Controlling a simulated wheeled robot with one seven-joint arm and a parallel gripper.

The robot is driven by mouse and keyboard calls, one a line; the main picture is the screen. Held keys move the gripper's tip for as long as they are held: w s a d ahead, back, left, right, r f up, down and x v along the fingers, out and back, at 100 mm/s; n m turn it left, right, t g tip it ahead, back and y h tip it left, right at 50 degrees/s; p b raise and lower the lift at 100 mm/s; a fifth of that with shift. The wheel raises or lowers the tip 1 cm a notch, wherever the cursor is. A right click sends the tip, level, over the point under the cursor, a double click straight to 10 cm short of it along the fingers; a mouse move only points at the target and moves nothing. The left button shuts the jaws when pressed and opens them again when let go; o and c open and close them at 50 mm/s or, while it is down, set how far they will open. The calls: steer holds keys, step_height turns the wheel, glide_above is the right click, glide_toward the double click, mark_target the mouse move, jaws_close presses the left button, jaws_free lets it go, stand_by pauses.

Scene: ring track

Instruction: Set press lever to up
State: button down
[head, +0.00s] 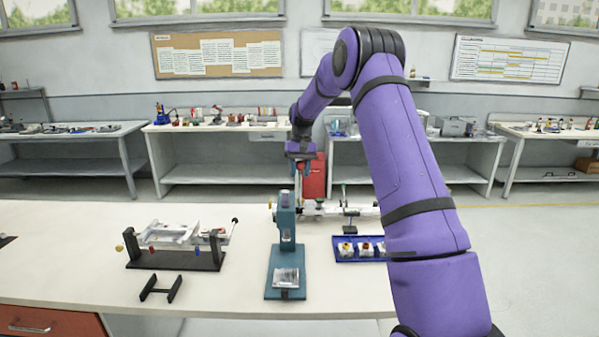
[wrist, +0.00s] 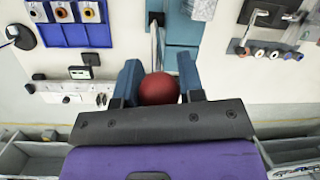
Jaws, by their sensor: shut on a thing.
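The teal press (head: 286,255) stands upright on the white bench, with a silver block (head: 286,277) on its base. Its metal lever (wrist: 155,45) ends in a red ball knob (wrist: 159,89), seen in the wrist view. My gripper (head: 301,172) is above the top of the press, pointing down. In the wrist view its two blue fingers (wrist: 158,84) are shut on the red knob, one on each side. In the head view the gripper hides the knob, and the lever's exact angle is hard to tell.
A blue tray (head: 345,257) with several small white blocks is right of the press. A fixture on a black base (head: 175,261) and a small black stand (head: 161,289) are to the left. My arm hides part of the bench's right side.

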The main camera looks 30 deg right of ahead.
steer(key=shift+d, duration=0.1)
steer(key=c, duration=0.8)
jaws_free()
steer(key=shift+o, duration=0.2)
steer(key=shift+w+r, duration=0.1)
steer(key=v, duration=1)
steer(key=shift+r, duration=0.3)
steer(key=shift+d, duration=0.1)
